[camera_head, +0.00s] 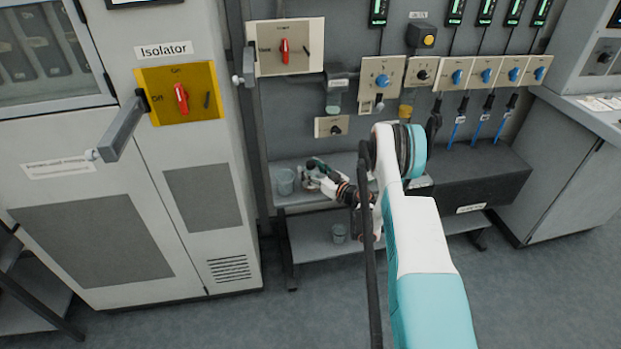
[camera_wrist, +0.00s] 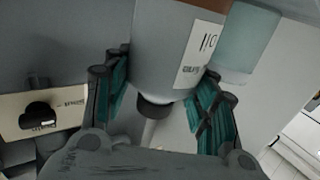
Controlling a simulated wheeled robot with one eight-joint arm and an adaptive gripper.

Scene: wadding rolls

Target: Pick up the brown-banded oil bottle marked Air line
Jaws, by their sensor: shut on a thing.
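In the wrist view, a grey bottle (camera_wrist: 160,62) with a dark cap and a pale nozzle lies between the teal pads of my gripper (camera_wrist: 163,94), one finger on each side. My gripper is shut on it. A white label (camera_wrist: 201,52) on its right side shows only part of its writing, and I cannot read "Air line" there. A thin brownish strip shows by the label. In the head view, my gripper (camera_head: 312,174) is small, over the upper shelf (camera_head: 305,200), and the bottle is hard to make out there.
A clear beaker (camera_head: 284,181) stands on the shelf just left of my gripper. Another beaker (camera_head: 339,233) stands on the lower shelf. A dark box (camera_head: 480,178) is to the right. A panel with red and blue knobs (camera_head: 381,80) rises behind. The isolator cabinet (camera_head: 95,200) is at left.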

